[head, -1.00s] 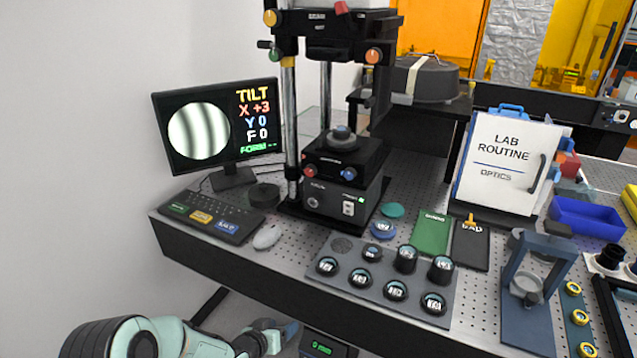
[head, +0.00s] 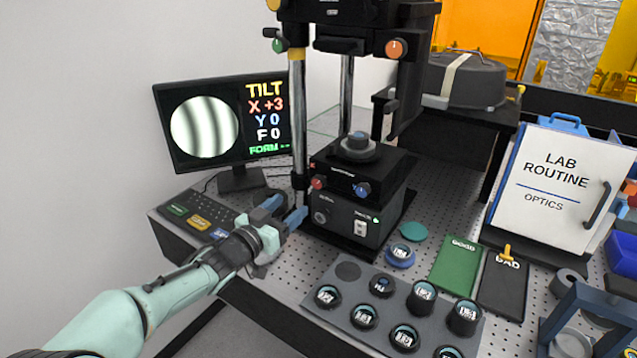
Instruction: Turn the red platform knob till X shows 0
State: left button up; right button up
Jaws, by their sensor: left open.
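The red platform knob (head: 317,183) is on the front left of the black platform (head: 360,170) of the interferometer. A blue knob (head: 362,189) sits to its right. The monitor (head: 222,128) reads X +3, Y 0, F 0 beside a round picture with dark, near-vertical bands. My left gripper (head: 285,210) is open and empty, its blue fingers apart, in front of and a little below and left of the red knob. It appears apart from the knob. My right gripper is not in view.
A keyboard (head: 178,215) lies left of my arm, partly hidden by it. A grey tray (head: 330,320) of several numbered round pieces stands in front. Green (head: 455,262) and black (head: 503,287) mats lie to the right. The machine's post (head: 298,120) rises just left of the red knob.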

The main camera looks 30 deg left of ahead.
aim_at(316, 184)
pick_arm(q)
jog(key=w, duration=0.4)
jog(key=w+p, duration=0.1)
jog(key=w, duration=0.2)
jog(key=w+d, duration=0.1)
jog(key=w, duration=0.3)
jog(key=shift+w, duration=0.3)
jog(key=shift+c, duration=0.3)
jog(key=c, duration=1)
